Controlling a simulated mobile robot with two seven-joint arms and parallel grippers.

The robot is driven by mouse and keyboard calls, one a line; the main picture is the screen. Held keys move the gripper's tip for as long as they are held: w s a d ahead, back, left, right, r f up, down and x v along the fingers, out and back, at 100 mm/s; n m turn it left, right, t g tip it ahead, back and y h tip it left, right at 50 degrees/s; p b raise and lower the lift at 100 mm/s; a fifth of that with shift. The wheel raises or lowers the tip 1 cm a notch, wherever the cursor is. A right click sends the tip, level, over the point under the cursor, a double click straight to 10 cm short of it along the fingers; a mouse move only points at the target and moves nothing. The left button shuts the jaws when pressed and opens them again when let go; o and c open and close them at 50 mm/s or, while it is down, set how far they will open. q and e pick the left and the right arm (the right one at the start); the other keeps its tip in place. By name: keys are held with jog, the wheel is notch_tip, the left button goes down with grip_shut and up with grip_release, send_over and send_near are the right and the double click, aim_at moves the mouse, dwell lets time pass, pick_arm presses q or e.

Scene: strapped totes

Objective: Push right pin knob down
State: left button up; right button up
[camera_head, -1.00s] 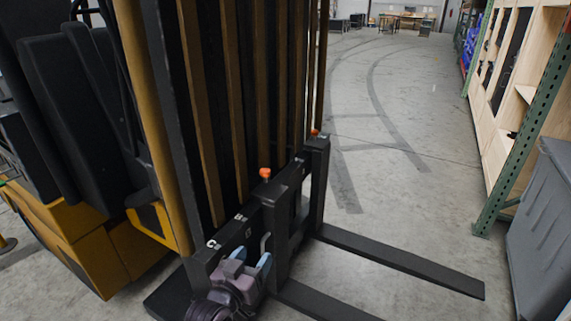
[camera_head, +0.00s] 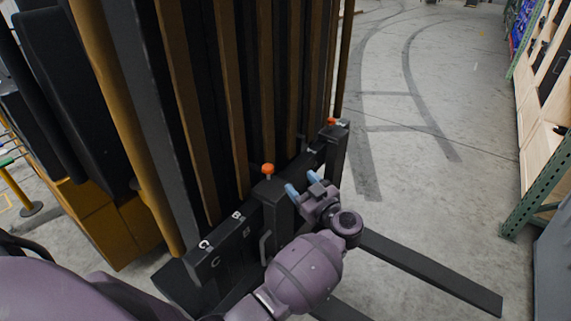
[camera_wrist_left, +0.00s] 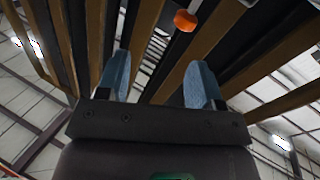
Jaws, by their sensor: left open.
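Two orange pin knobs show on the black forklift carriage in the head view. The nearer knob (camera_head: 268,169) stands up on a short metal stem. The farther knob (camera_head: 331,121), to the right in the picture, sits on top of the right fork upright. My left gripper (camera_head: 302,183) is open and empty, with its light blue fingertips pointing up between the two knobs, apart from both. In the left wrist view, the open fingers (camera_wrist_left: 160,82) frame an empty gap. One orange knob (camera_wrist_left: 186,20) shows beyond the fingertips; I cannot tell which. My right gripper is not in view.
The tall dark mast with brown vertical bars (camera_head: 232,110) rises behind the carriage. A black fork (camera_head: 430,270) reaches out to the right, low over the floor. Concrete floor (camera_head: 440,190) is open to the right, before a green rack post (camera_head: 540,185).

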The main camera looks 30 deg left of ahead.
aim_at(272, 171)
pick_arm(q)
jog(key=a, duration=0.3)
jog(key=a+g, duration=0.1)
jog(key=a, duration=0.2)
jog(key=w+a+m+g, duration=0.1)
jog(key=a, duration=0.3)
jog(key=shift+w+a+f, duration=0.1)
jog(key=shift+f, duration=0.15)
jog(key=shift+w+a, duration=0.15)
jog(key=shift+a, duration=0.2)
